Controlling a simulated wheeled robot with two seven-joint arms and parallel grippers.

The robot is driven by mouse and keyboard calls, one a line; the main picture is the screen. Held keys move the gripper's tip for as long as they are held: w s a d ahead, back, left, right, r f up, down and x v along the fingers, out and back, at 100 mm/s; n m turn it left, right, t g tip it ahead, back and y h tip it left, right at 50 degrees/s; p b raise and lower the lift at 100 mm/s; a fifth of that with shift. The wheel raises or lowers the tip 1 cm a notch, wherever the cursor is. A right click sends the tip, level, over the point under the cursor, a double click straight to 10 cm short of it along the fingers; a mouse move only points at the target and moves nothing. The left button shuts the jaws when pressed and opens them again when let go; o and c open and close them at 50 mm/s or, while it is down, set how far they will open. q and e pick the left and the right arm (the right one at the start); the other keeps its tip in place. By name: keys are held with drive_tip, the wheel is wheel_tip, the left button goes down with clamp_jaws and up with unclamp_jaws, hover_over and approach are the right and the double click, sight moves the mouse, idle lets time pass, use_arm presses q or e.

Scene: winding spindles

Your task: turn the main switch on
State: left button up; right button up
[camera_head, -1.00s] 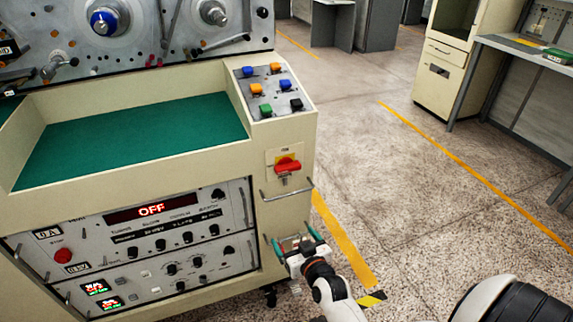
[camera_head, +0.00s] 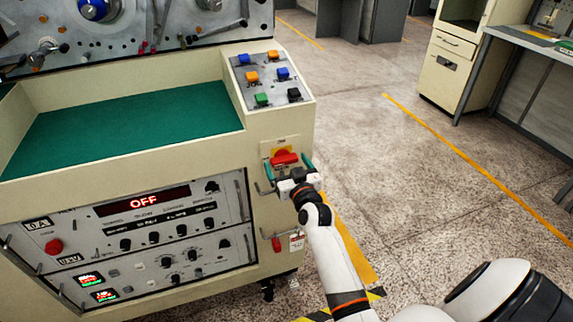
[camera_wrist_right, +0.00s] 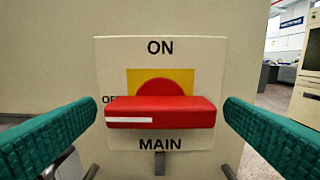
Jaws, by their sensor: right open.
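The main switch (camera_head: 285,157) is a red handle on a yellow plate, on the cream front of the machine. In the right wrist view the red handle (camera_wrist_right: 160,112) lies horizontal, its white mark at the left end by the partly hidden "OFF" label; "ON" is above and "MAIN" below. My right gripper (camera_head: 289,165) is at the switch, and its two green fingers stand open on either side of the handle (camera_wrist_right: 160,117), with gaps at both ends. Whether they touch the panel cannot be told. The machine's display (camera_head: 143,202) reads OFF. My left gripper is not in view.
A metal guard bar (camera_head: 262,187) sticks out beside and below the switch. A red-handled part (camera_head: 276,243) and a small tag (camera_head: 296,242) are lower on the panel. Coloured buttons (camera_head: 265,78) are above. Open floor (camera_head: 390,180) lies to the right.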

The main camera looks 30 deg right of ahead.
drive_tip(key=shift+w+d, duration=0.15)
drive_tip(key=shift+w, duration=0.25)
drive_tip(key=shift+c, duration=0.4)
drive_tip(key=c, duration=0.9)
